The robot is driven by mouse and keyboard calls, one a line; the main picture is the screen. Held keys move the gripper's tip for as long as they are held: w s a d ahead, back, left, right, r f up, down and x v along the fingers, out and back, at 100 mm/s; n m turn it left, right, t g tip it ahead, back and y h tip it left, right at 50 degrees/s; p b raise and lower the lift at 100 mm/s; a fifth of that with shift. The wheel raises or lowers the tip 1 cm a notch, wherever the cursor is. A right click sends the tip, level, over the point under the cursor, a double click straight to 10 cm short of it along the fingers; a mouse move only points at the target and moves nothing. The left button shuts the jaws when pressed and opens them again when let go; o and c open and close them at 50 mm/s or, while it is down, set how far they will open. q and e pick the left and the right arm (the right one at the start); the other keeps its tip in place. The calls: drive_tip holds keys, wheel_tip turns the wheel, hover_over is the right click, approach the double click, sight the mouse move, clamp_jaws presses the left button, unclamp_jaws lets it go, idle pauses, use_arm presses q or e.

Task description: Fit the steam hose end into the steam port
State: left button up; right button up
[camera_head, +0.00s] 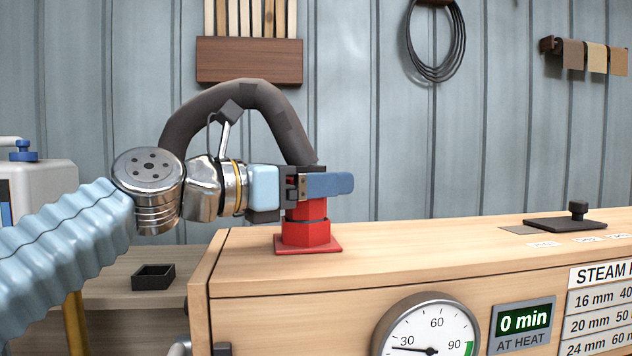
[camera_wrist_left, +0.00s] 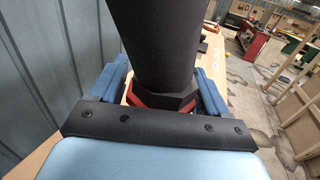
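The steam hose (camera_head: 262,97) is a thick dark grey tube that arches over and comes down into my left gripper (camera_head: 318,184). Its red hose end (camera_head: 304,212) shows just below the blue fingers. In the left wrist view the hose (camera_wrist_left: 157,45) runs down between the two blue fingers, which close on the red collar (camera_wrist_left: 165,102). The red steam port (camera_head: 306,234), a hexagonal fitting on a square flange, stands on the wooden box. The hose end is upright over the port and meets it at a dark ring; I cannot tell how deep it sits. My right gripper is not in view.
The wooden steam box (camera_head: 440,240) carries a dial gauge (camera_head: 428,328) and a "0 min" display (camera_head: 524,321) on its front. A dark plate with a knob (camera_head: 578,211) lies on its top at right. A small black tray (camera_head: 153,277) sits on the lower bench at left.

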use_arm(q)
drive_tip(key=shift+o, duration=1)
drive_tip(key=shift+a+r, duration=0.1)
drive_tip(key=b+v, duration=0.1)
drive_tip(key=v, duration=1.1)
